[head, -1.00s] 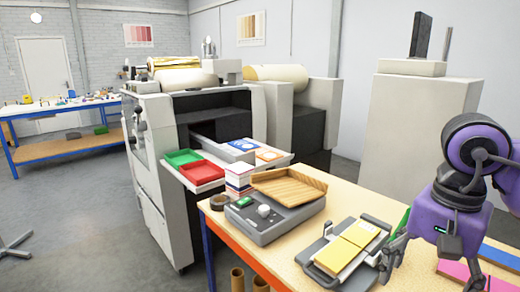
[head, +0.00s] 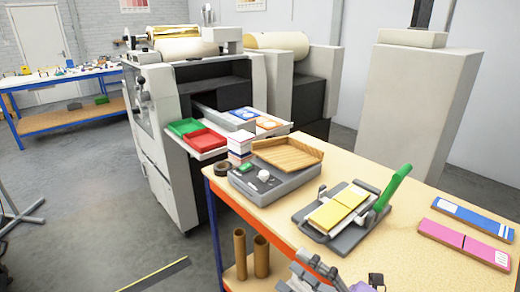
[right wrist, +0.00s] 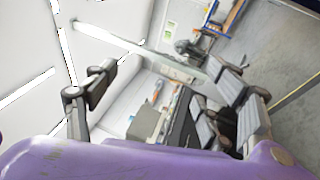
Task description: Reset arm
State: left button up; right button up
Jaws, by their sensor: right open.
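My right gripper (head: 335,275) shows at the bottom edge of the head view, low in front of the table's orange front edge, partly cut off by the frame. In the right wrist view its two fingers (right wrist: 165,92) stand wide apart, with nothing between them. My left gripper is not in view.
A grey scale-like device (head: 275,188) with a wooden tray (head: 287,153) stands on the table's left part. Pink (head: 465,244) and blue (head: 473,218) strips lie at the right. Brown tubes (head: 240,254) stand below the table. The floor at left is mostly clear.

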jog(key=s+d+f+m+t+h, duration=0.2)
jog(key=d+f+m+h, duration=0.35)
jog(key=f+m, duration=0.3)
jog(key=s+d+f+m+t+h, duration=0.2)
jog(key=d+f+m+h, duration=0.2)
jog(key=f+m+h, duration=0.5)
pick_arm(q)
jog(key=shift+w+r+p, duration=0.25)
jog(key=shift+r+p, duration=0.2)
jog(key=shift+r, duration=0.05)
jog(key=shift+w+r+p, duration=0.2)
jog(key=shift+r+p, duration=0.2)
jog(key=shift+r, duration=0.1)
pick_arm(e)
jog(key=s+d+f+m+g+h, duration=0.2)
jog(key=s+f+m+g, duration=0.5)
jog(key=s+f+m, duration=0.5)
jog(key=s+f, duration=0.4)
jog(key=s, duration=0.2)
jog(key=shift+s+d+f+g, duration=0.15)
jog(key=shift+s+f+g, duration=0.15)
jog(key=shift+g, duration=0.1)
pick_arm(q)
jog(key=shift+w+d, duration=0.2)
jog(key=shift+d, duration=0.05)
